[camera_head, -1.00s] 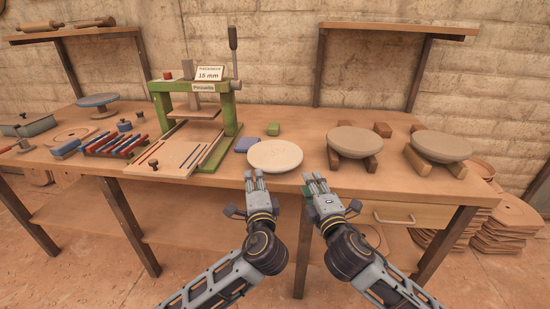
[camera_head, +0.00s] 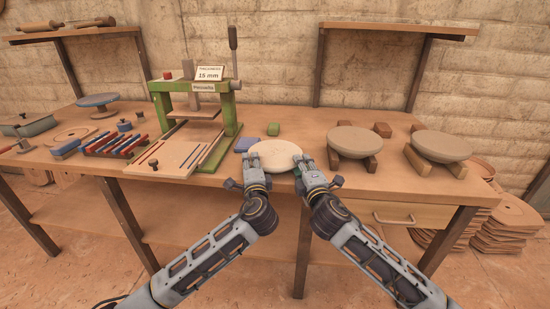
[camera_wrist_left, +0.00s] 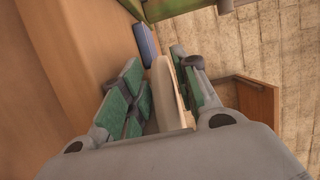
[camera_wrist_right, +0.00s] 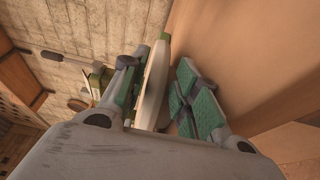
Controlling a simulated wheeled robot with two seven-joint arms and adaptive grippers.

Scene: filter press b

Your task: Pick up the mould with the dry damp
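A pale, cream round mould (camera_head: 275,156) lies flat at the front of the table. Two darker, grey-brown round moulds, one in the middle right (camera_head: 355,140) and one further right (camera_head: 441,146), rest on wooden blocks. My left gripper (camera_head: 251,166) is at the pale mould's left front rim, and my right gripper (camera_head: 304,167) is at its right front rim. In the left wrist view the pale mould's edge (camera_wrist_left: 168,92) stands between the open fingers. In the right wrist view its edge (camera_wrist_right: 153,85) is also between open fingers, with a gap to the green pads on one side.
A green press (camera_head: 228,115) with a "15 mm" sign stands left of the pale mould. A blue block (camera_head: 246,144) and a green block (camera_head: 273,129) lie close behind it. A drawer (camera_head: 400,216) is under the table's right part.

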